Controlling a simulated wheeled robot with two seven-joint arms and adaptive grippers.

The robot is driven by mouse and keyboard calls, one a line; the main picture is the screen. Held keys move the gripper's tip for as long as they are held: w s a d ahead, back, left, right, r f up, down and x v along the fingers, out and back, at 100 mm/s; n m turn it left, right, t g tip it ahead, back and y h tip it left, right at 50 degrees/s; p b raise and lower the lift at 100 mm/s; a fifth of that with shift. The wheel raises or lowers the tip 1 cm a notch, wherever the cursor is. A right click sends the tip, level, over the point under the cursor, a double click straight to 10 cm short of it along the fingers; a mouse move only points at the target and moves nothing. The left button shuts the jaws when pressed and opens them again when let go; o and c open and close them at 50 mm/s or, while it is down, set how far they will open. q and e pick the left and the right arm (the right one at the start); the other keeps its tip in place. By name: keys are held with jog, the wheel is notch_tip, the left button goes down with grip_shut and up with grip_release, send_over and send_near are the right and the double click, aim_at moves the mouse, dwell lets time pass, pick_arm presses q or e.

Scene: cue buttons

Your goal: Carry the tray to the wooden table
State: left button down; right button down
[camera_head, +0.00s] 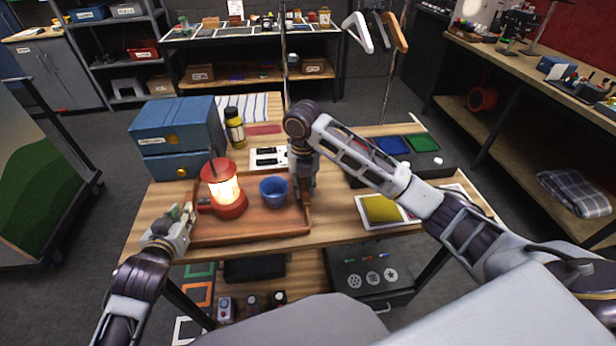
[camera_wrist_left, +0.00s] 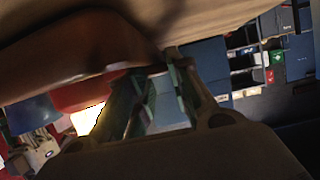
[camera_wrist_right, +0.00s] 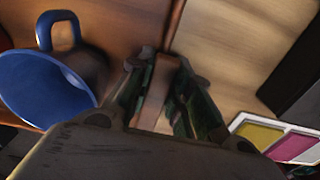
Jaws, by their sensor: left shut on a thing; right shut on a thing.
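A brown wooden tray (camera_head: 255,230) lies level at the front left of the wood-topped table (camera_head: 335,228) before me. I cannot tell whether it touches the top. A lit red lantern (camera_head: 224,190) and a blue mug (camera_head: 273,191) stand upright on it. My left gripper (camera_head: 186,217) is shut on the tray's left rim. My right gripper (camera_head: 306,188) is shut on its right rim. In the right wrist view the rim (camera_wrist_right: 155,103) passes between the fingers, beside the mug (camera_wrist_right: 45,85). In the left wrist view the fingers (camera_wrist_left: 155,95) are dark and partly blurred.
Blue boxes (camera_head: 176,128) and a yellow-black bottle (camera_head: 235,128) stand behind the tray. A palette with a yellow pad (camera_head: 382,210) and a dark case with coloured panels (camera_head: 392,146) lie to the right. Another wood-topped bench (camera_head: 530,70) runs along the right wall, across open floor.

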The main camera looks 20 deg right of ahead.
jog(key=shift+f, duration=0.1)
pick_arm(q)
jog(key=c, duration=1.7)
grip_release()
jog(key=shift+f, duration=0.2)
jog(key=shift+c, duration=0.2)
pick_arm(e)
jog(key=c, duration=1.8)
grip_release()
jog(key=shift+f, duration=0.1)
pick_arm(q)
jog(key=o, duration=0.5)
jog(key=shift+c, duration=0.2)
pick_arm(e)
jog(key=o, duration=0.5)
pick_arm(q)
jog(key=shift+s+r, duration=0.1)
jog(key=shift+s, duration=0.1)
jog(key=shift+v, duration=3.55)
pick_arm(e)
jog(key=shift+r, duration=0.2)
notch_tip(320, 180, up, 12)
jog(key=shift+f, duration=0.2)
